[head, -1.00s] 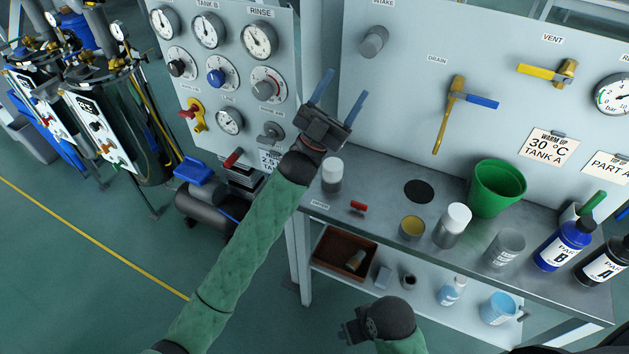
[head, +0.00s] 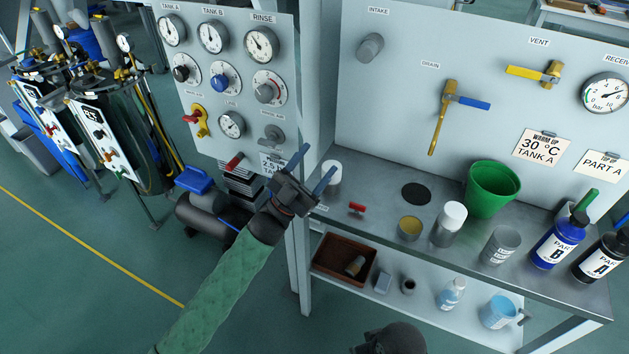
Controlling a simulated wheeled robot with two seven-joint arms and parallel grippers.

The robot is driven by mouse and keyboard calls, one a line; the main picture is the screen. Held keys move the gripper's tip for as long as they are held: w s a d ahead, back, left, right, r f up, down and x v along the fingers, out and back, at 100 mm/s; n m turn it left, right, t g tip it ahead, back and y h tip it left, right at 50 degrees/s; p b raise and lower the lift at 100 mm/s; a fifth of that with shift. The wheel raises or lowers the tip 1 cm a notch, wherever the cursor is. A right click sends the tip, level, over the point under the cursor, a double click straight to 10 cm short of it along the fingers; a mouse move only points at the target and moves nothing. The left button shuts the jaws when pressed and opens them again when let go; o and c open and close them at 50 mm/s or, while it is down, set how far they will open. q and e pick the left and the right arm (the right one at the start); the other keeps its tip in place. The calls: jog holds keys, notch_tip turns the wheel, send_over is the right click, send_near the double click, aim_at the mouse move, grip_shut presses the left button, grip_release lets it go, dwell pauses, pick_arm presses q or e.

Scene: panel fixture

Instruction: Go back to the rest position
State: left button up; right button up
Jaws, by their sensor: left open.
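My left gripper (head: 312,172) is open with two blue fingers apart and nothing between them. It is in front of the bench's left end, near the lower right corner of the gauge panel (head: 222,150). One finger overlaps a white-capped jar (head: 330,174) in the picture; I cannot tell whether they touch. My green-sleeved left arm comes up from the bottom left. At the bottom edge only a dark part of my right arm (head: 392,340) shows; its gripper is out of view.
The metal bench (head: 375,190) holds a green bucket (head: 491,189), a white-capped jar (head: 449,222), a blue bottle (head: 558,243) and a black bottle (head: 603,257). A lower shelf holds a brown tray (head: 344,257). Gas cylinders (head: 125,125) stand left. The floor at lower left is clear.

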pick_arm(q)
jog(key=shift+s+a+f, duration=0.25)
jog(key=shift+s+f, duration=0.05)
jog(key=shift+f, duration=0.2)
jog(key=shift+s+a+f, duration=0.2)
jog(key=shift+s+f, duration=0.1)
jog(key=shift+f, duration=0.2)
jog(key=shift+n+y, duration=0.3)
jog(key=shift+y, duration=0.1)
jog(key=s+a+f+n+y, duration=0.35)
jog(key=f+n+y, duration=0.35)
jog(key=f+y, duration=0.25)
jog(key=s+a+f+n+y, duration=0.2)
jog(key=a+f+n+y, duration=0.35)
jog(key=f+y, duration=0.4)
jog(key=s+a+f+g+y, duration=0.1)
jog(key=s+a+f+g, duration=0.1)
jog(key=s, duration=0.6)
jog(key=s+a+f+n+g, duration=0.1)
jog(key=s+f+g, duration=0.3)
jog(key=s, duration=0.4)
jog(key=s+a+f+n+g+y, duration=0.1)
jog(key=s+a+f+g, duration=0.2)
jog(key=s, duration=0.5)
jog(key=shift+s+a+f+g+y, duration=0.25)
jog(key=shift+a+f+g+y, duration=0.15)
jog(key=shift+g, duration=0.4)
